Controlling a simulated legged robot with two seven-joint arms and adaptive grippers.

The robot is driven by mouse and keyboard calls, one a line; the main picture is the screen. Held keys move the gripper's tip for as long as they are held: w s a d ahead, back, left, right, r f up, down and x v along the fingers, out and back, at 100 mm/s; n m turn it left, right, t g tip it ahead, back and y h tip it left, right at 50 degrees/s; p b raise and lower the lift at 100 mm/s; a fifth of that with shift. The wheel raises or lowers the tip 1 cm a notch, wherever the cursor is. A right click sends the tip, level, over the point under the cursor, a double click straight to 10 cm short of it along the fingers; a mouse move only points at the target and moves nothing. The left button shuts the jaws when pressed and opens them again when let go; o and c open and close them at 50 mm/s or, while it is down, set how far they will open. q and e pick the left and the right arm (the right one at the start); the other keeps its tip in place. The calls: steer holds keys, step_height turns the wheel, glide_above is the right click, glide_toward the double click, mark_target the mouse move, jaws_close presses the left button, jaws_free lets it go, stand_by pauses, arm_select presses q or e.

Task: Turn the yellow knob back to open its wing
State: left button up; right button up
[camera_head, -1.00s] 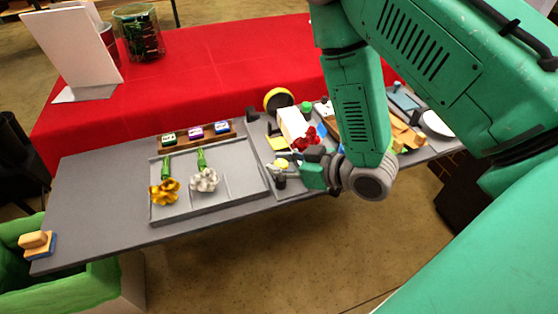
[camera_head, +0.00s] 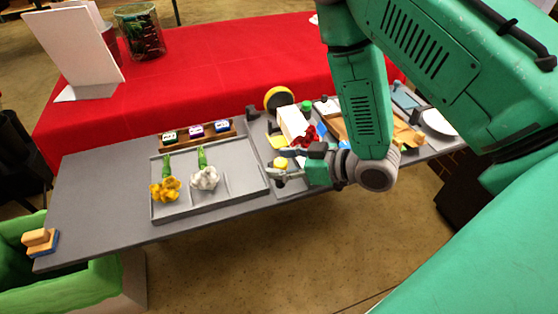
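The yellow knob (camera_head: 281,162) stands at the front of the grey fixture, right of the flower tray. A flat yellow piece (camera_head: 277,142) lies just behind it; whether it is the knob's wing I cannot tell. My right gripper (camera_head: 273,164) reaches in from the right, its fingers apart, one behind and one in front of the knob. Whether they touch the knob I cannot tell. A white block (camera_head: 293,123) and red flowers (camera_head: 310,136) are behind the gripper. My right wrist and arm hide part of the fixture. My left gripper is not in view.
A grey tray (camera_head: 232,186) holds a yellow flower (camera_head: 166,190) and a white flower (camera_head: 205,178). Behind it is a wooden rack (camera_head: 183,137) of small blocks. A yellow roll (camera_head: 278,98) stands at the back.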

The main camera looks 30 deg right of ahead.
mark_target(286, 163)
steer(key=shift+d, duration=0.2)
steer(key=v, duration=0.6)
steer(key=shift+s, duration=0.15)
steer(key=shift+s+d+r, duration=0.2)
steer(key=shift+s+d, duration=0.1)
steer(key=shift+s, duration=0.05)
steer(key=shift+a, duration=0.1)
